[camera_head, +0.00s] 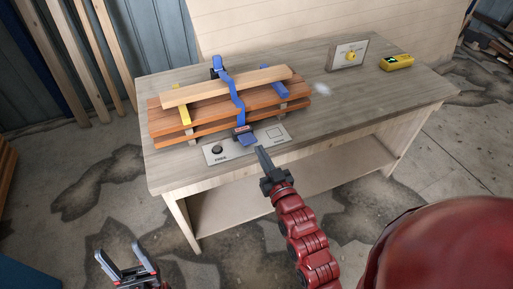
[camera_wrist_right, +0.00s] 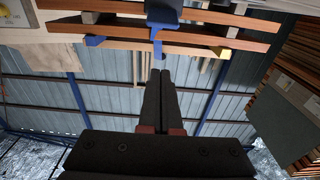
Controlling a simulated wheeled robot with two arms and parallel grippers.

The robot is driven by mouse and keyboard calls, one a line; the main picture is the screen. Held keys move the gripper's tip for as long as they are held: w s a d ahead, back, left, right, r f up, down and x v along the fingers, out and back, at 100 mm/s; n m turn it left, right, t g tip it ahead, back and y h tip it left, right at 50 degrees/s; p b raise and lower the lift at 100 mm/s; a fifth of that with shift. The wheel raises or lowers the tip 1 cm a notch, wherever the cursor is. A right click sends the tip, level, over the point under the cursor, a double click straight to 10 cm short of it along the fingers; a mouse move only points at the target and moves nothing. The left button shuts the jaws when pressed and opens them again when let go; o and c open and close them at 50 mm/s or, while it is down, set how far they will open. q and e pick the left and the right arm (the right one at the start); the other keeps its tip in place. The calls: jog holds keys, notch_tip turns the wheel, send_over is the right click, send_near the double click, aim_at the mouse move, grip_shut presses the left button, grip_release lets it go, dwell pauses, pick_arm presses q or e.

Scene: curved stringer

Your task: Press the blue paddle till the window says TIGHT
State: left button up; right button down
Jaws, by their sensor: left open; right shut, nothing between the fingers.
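The blue paddle (camera_head: 247,140) sticks out at the front of a blue strap (camera_head: 236,95) that runs over a stack of boards (camera_head: 165,122) on the workbench. A small window (camera_head: 241,129) with a reddish strip sits just above the paddle; its text is too small to read. My right gripper (camera_head: 261,150) is shut and empty, its tips just to the right of the paddle; contact cannot be told. In the right wrist view, the shut fingers (camera_wrist_right: 158,75) point up toward the blue paddle (camera_wrist_right: 157,32). My left gripper (camera_head: 125,262) is open and empty, low in front of the bench.
The wooden workbench (camera_head: 405,104) carries a white marked plate (camera_head: 218,151) under the stack's front. A box with a yellow knob (camera_head: 350,55) and a yellow device (camera_head: 396,62) stand at the back right. The bench's right side is mostly clear.

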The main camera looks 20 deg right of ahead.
jog(key=r+p, duration=0.1)
jog(key=p, duration=0.1)
send_over(249, 141)
jog(key=s, duration=0.1)
jog(key=shift+w+f, duration=0.3)
jog(key=shift+w, duration=0.05)
jog(key=f, duration=0.1)
jog(key=s+f, duration=0.1)
jog(key=shift+f+p, duration=0.3)
jog(key=shift+f, duration=0.05)
jog(key=shift+s+f, duration=0.15)
jog(key=shift+f, duration=0.25)
